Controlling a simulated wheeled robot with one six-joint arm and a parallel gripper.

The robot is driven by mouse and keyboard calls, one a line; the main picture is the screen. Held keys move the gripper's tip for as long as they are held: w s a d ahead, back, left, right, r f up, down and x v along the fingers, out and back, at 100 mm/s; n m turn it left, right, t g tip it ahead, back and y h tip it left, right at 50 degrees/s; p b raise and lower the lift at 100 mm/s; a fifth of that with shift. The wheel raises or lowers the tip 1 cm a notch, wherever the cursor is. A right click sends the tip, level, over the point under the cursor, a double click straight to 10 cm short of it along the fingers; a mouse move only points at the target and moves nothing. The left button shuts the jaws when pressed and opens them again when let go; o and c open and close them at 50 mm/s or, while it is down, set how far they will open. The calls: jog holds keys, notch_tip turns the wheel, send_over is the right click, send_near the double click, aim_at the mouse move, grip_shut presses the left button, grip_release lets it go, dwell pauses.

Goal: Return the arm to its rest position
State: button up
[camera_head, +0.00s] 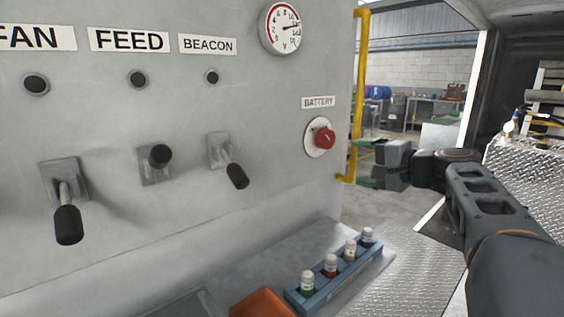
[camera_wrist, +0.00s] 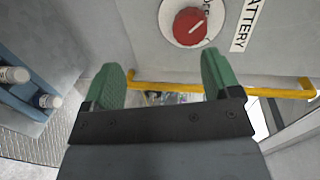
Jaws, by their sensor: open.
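My arm (camera_head: 500,215) reaches in from the right in the head view, its far end beside the right edge of the panel. In the wrist view my gripper (camera_wrist: 162,76) is open, with two green fingers apart and nothing between them. The red battery knob (camera_head: 323,138) sits on a white round plate on the panel. It also shows beyond the fingers in the wrist view (camera_wrist: 190,27), apart from them as far as I can tell.
The grey panel (camera_head: 120,220) carries the FAN lever (camera_head: 67,218), FEED lever (camera_head: 158,157), BEACON lever (camera_head: 236,175) and a gauge (camera_head: 284,28). A yellow rail (camera_head: 361,90) runs along its right edge. A blue rack (camera_head: 325,292) of capped bottles and an orange object (camera_head: 262,304) lie below.

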jog(key=s+a+f+n+g+h+p, duration=0.2)
jog(key=s+a+g+p, duration=0.2)
jog(key=s+a+p, duration=0.15)
jog(key=s+f+n+g+h+p, duration=0.2)
jog(key=s+f+n+h+p, duration=0.1)
jog(key=s+p, duration=0.3)
jog(key=s+f+n+g+h+p, duration=0.3)
jog(key=s+p, duration=0.3)
jog(key=s, duration=0.2)
jog(key=shift+a+f+n+h, duration=0.4)
jog(key=shift+f+n+h, duration=0.2)
jog(key=shift+f+n, duration=0.3)
